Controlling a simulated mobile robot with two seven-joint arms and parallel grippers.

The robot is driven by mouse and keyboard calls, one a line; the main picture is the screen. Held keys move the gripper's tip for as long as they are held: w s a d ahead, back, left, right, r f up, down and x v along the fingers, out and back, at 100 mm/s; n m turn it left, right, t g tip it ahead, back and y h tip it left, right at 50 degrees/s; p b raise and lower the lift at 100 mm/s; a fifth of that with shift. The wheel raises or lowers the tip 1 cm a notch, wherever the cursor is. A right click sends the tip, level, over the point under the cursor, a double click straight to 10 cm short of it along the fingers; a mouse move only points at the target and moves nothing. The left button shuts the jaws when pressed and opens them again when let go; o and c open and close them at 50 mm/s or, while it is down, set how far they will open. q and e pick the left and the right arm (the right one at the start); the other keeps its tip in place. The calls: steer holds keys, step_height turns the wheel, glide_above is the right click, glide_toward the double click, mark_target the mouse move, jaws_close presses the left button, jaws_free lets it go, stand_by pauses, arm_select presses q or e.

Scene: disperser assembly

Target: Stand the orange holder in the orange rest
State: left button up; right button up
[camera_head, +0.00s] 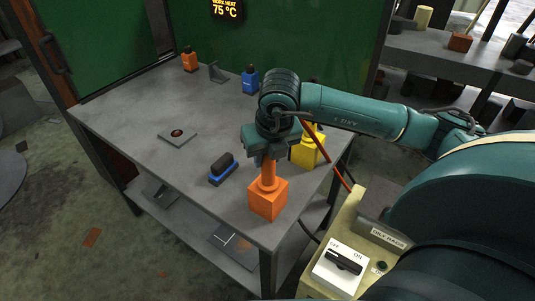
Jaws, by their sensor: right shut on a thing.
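The orange rest (267,201) is a square block near the front edge of the grey table. The orange holder (268,174) is an upright orange cylinder, with its lower end at the top of the orange rest. I cannot tell how deep it sits in the rest. My right gripper (267,152) points down from above and is shut on the upper part of the orange holder, hiding its top. My left gripper is out of view.
A yellow block (307,151) stands behind my right wrist. A blue and black piece (223,169) lies to the left, with a flat grey plate (177,136) beyond. A switch box (340,268) is at front right.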

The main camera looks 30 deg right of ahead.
steer(key=o, duration=1)
steer(key=shift+o, duration=0.2)
steer(key=v, duration=1.3)
steer(key=shift+r, duration=0.15)
